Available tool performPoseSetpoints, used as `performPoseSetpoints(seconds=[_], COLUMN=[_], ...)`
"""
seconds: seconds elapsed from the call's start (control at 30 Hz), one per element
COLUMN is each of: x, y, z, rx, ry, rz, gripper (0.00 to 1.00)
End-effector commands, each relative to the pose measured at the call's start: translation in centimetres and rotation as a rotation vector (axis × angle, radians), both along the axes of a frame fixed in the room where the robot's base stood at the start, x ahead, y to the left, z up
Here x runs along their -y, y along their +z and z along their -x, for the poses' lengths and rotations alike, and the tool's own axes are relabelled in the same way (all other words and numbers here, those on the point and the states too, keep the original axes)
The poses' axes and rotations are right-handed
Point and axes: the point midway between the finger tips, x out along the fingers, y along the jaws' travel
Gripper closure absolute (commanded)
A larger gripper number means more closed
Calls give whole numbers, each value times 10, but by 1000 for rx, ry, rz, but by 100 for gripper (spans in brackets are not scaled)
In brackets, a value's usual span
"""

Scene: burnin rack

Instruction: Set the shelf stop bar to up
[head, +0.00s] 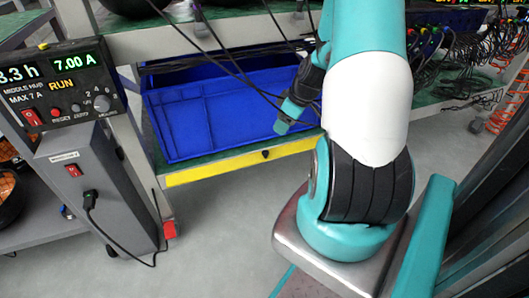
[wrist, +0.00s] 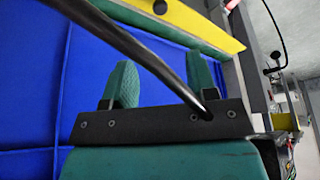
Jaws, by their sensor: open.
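The shelf stop bar (head: 225,168) is a long yellow bar with a small black knob (head: 265,154). It lies along the front edge of the lower shelf, low against the blue crate (head: 185,142). In the wrist view the yellow bar (wrist: 205,22) runs across the top right, with its dark knob (wrist: 160,7) at the top. My gripper (head: 283,120) is above the bar's right half, in front of the crate, apart from the bar. In the wrist view my gripper (wrist: 162,78) has its two green fingers spread with nothing between them.
Black cables (head: 235,70) hang in front of the crate, and one cable (wrist: 140,55) crosses close over my gripper in the wrist view. A power unit (head: 62,85) on a grey cabinet (head: 95,190) stands at left. The floor (head: 225,220) before the shelf is clear.

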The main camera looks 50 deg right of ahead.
Motion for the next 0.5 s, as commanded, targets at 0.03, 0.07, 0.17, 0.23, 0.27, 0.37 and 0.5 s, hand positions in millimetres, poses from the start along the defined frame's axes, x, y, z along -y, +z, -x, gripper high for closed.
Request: performPoseSetpoints(seconds=[0.03, 0.07, 0.17, 0.23, 0.27, 0.37, 0.5], x=[-2, -3, -5, -7, -7, -9, -11], y=[-17, -24, -46, -61, -67, -87, -109], z=[-4, -7, -16, -22, -25, -33, -42], rx=[-3, -3, -4, -4, -3, -3, -2], ry=[4, 4, 2, 2, 2, 2, 2], rz=[-3, -3, -3, -3, -2, -2, -1], gripper=[47, 47, 47, 47, 47, 47, 47])
